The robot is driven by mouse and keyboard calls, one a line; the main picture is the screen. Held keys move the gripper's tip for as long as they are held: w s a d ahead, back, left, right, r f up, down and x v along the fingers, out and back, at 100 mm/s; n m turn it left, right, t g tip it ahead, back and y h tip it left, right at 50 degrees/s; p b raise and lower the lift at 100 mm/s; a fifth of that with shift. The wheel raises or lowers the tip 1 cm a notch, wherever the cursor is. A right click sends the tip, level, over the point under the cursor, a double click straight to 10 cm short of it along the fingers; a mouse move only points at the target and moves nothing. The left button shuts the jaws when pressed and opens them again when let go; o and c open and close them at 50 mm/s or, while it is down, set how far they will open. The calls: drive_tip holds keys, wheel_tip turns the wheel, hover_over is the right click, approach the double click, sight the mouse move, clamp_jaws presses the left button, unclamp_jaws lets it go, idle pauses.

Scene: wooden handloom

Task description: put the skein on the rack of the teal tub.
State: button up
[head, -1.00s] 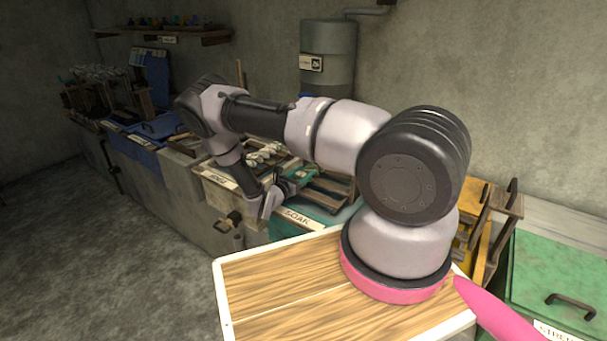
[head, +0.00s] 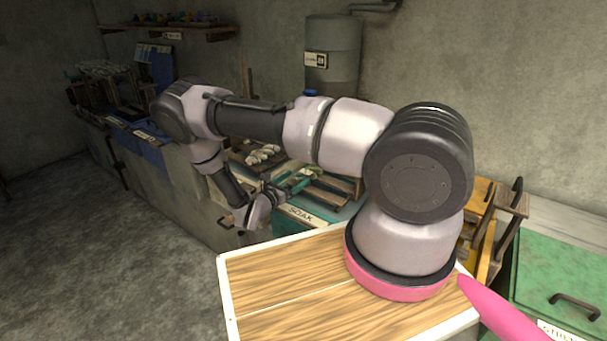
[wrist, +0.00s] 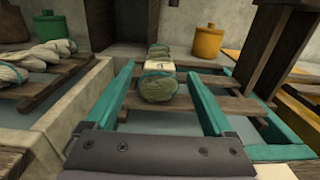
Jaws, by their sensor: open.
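The skein (wrist: 160,87) is an olive-green twisted bundle with a pale paper tag. In the wrist view it lies on the dark wooden slats of the rack (wrist: 188,108). My gripper (wrist: 160,70) has two teal fingers, open, one on each side of the skein in that view. Gaps show between skein and fingers, and nothing appears gripped. The teal tub (wrist: 285,152) shows its rim at the right. In the head view the tub carries a SOAK label (head: 301,215), and my gripper (head: 305,178) is over its left part. The skein is hard to make out there.
A concrete basin with pale skeins (wrist: 35,60) on its slats stands left of the teal tub. Dark wooden posts (wrist: 275,50) rise at the right. A green pot (wrist: 52,24) and an ochre pot (wrist: 208,42) stand behind. A green lidded tub (head: 555,275) is at far right.

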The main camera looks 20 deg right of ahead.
drive_tip(key=v, duration=0.4)
drive_tip(key=s+d+r+m+g+y, duration=0.1)
drive_tip(key=s+r+m+g+y, duration=0.2)
drive_tip(key=r+m, duration=0.45)
drive_tip(key=s+d+r+m+g+y, duration=0.25)
drive_tip(key=r+m+g, duration=0.2)
drive_tip(key=r, duration=0.65)
drive_tip(key=s+r+m+g+y, duration=0.1)
drive_tip(key=s+r+m+g, duration=0.3)
drive_tip(key=r, duration=0.5)
drive_tip(key=s+a+r+m+t+y, duration=0.2)
drive_tip(key=s+r+m+t+y, duration=0.2)
drive_tip(key=s+r, duration=0.4)
drive_tip(key=s+a+r+m+t+y, duration=0.2)
drive_tip(key=s+r+m+t+y, duration=0.2)
drive_tip(key=r, duration=1.1)
drive_tip(key=s+m+y, duration=0.2)
drive_tip(key=s+m, duration=0.2)
drive_tip(key=shift+s+r+m+t, duration=0.25)
drive_tip(key=shift+m+t, duration=0.1)
drive_tip(key=shift+m, duration=0.05)
drive_tip(key=shift+d+y, duration=0.1)
drive_tip(key=shift+y, duration=0.15)
